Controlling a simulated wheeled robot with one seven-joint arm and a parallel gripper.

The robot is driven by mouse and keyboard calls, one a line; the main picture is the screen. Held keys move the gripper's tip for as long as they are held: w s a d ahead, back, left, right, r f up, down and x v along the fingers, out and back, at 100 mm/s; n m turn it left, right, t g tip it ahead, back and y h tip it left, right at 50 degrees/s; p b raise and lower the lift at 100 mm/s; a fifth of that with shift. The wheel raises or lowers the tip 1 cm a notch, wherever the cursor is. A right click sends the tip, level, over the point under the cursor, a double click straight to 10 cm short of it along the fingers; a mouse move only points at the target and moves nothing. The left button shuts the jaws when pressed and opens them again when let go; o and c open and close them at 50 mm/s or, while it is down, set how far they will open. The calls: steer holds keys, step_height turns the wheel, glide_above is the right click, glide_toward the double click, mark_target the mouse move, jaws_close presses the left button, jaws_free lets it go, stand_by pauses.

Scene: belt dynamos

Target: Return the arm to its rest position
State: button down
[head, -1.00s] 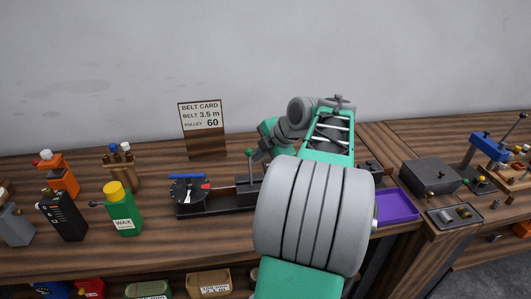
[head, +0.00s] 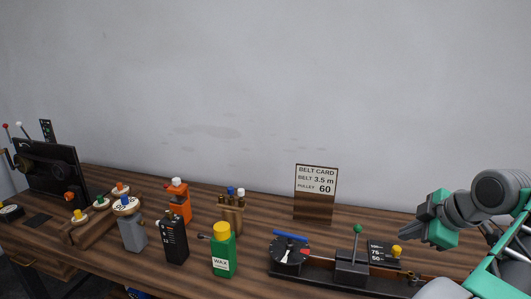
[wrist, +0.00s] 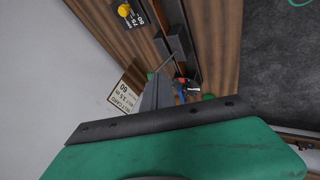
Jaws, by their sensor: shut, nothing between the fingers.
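My arm (head: 490,195), grey and green, enters at the right edge of the head view and reaches over the bench. My gripper (head: 408,238) is at its left end, above the right end of the belt rig (head: 325,277) and apart from it. In the wrist view the narrow grey fingers (wrist: 157,92) are together, with nothing held between them. The rest of the arm is cut off by the picture edge.
The belt card (head: 316,178) stands behind the rig, which has a green-knobbed lever (head: 357,242). Left of it are a green wax bottle (head: 223,253), a black canister (head: 173,240) and an orange bottle (head: 179,203). The wall above is clear.

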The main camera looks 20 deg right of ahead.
steer(key=s+d+f+m+g+h, duration=0.1)
steer(key=s+d+f+m+g, duration=0.1)
steer(key=s+f+m, duration=0.35)
steer(key=s+d+f+m+g, duration=0.1)
steer(key=s+d+f+m, duration=0.1)
steer(key=f+m, duration=0.6)
steer(key=s+a+f+m+g, duration=0.2)
steer(key=a+f+m, duration=0.1)
steer(key=a+m, duration=0.25)
steer(key=w+a+n, duration=0.2)
steer(key=a+n, duration=0.1)
steer(key=a, duration=0.7)
steer(key=w+a+n, duration=0.3)
steer(key=a, duration=0.8)
steer(key=w+a+n+t+y, duration=0.1)
steer(key=w+a+n, duration=0.1)
steer(key=a, duration=0.8)
steer(key=shift+w+a+r+n, duration=0.25)
steer(key=shift+w+r+n, duration=0.1)
steer(key=shift+n, duration=0.25)
